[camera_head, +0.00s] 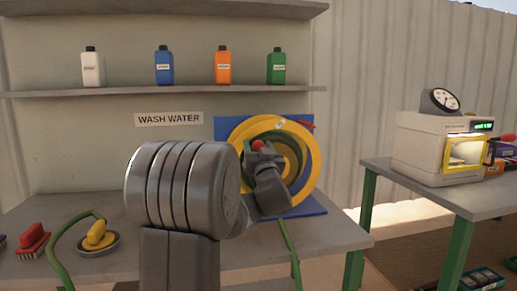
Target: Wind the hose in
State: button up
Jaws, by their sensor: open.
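The hose reel (240,130) is a yellow round rim on a blue backing plate (306,205), standing at the back of the left table. Green shows inside its rim, which looks like wound hose. A red knob (258,145) shows at the reel's front. My gripper (262,152) is open at the knob, in front of the reel; whether its fingers touch the knob cannot be told. My arm hides the reel's lower left. A green strip (287,243) runs from below the reel over the table toward the front edge. A green curved tube (58,240) lies at the left.
A yellow-topped item in a dish (97,238) and a red brush (34,240) lie on the left table (335,236). Several bottles (164,66) stand on the shelf above. A press-like machine (440,147) with a gauge stands on the right table (490,205). A gap separates the tables.

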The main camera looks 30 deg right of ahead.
aim_at(281, 130)
grip_shut()
jog(key=shift+s+d+r+m+h+p, duration=0.1)
jog(key=shift+d+r+m+h+p, duration=0.3)
jog(key=shift+m, duration=0.3)
jog(key=shift+s+d+r+m+h+p, duration=0.1)
jog(key=shift+d+r+m+h+p, duration=0.3)
jog(key=shift+m, duration=0.3)
jog(key=shift+s+d+r+m+g+h+p, duration=0.2)
jog(key=shift+d+m+g+h+p, duration=0.4)
jog(key=shift+m, duration=0.5)
jog(key=m, duration=0.1)
jog(key=d+m+p, duration=0.1)
jog(key=d+m+h, duration=0.1)
jog(key=shift+s+r+g, duration=0.15)
jog(key=shift+r+g, duration=0.1)
jog(key=shift+g, duration=0.05)
jog(key=shift+s+d+m+g+h+p, duration=0.2)
jog(key=shift+d+m+g+p, duration=0.15)
jog(key=shift+d+m, duration=0.35)
jog(key=shift+s+d+m+g+h+p, duration=0.1)
jog(key=shift+d+m+g+h+p, duration=0.25)
jog(key=shift+m, duration=0.55)
grip_release()
jog(key=shift+d, duration=0.1)
